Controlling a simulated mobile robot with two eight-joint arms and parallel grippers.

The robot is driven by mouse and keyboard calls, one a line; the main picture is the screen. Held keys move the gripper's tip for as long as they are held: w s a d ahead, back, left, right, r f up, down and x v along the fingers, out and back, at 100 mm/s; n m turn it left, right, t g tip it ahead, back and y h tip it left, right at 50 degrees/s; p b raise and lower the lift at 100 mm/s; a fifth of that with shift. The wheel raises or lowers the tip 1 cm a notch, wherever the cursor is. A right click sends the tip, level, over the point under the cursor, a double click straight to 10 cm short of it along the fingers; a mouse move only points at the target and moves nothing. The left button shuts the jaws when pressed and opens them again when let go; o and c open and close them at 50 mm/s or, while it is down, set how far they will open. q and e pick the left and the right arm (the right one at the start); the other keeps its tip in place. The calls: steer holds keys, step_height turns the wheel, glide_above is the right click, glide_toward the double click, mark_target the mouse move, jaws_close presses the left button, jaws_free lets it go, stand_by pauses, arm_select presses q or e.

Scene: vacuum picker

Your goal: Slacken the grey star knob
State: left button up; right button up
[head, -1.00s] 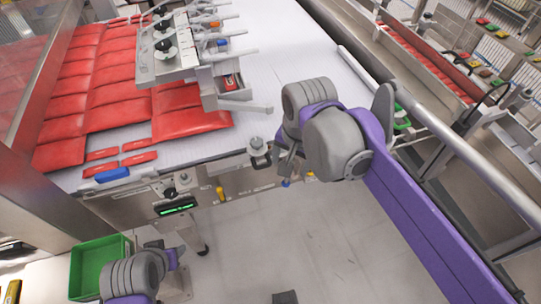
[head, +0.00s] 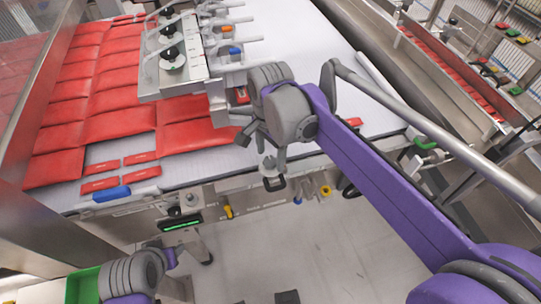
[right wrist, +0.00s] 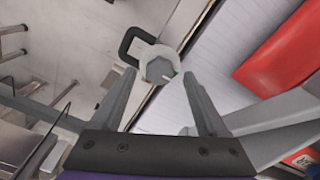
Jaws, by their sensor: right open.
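The grey star knob (head: 269,163) sits on a clamp at the front edge of the white conveyor, beside a black loop handle (head: 274,183). In the right wrist view the knob (right wrist: 160,70) lies just beyond and between the two fingertips, with the black handle (right wrist: 129,41) at its upper left. My right gripper (head: 263,145) is open and empty over the knob; its fingers partly hide the clamp, and no contact shows. My left gripper (head: 172,259) is low at the left, near the green bin; its fingers are too small to read.
Red pouches (head: 120,78) cover the left of the conveyor (head: 310,60). The picker frame (head: 185,75) with black knobs stands close left of my right gripper. A yellow handle (head: 228,212) and blue knob (head: 297,201) hang below the edge. A green bin (head: 84,287) is bottom left.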

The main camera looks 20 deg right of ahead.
steer(key=shift+f, duration=0.4)
steer(key=shift+c, duration=0.3)
jaws_close()
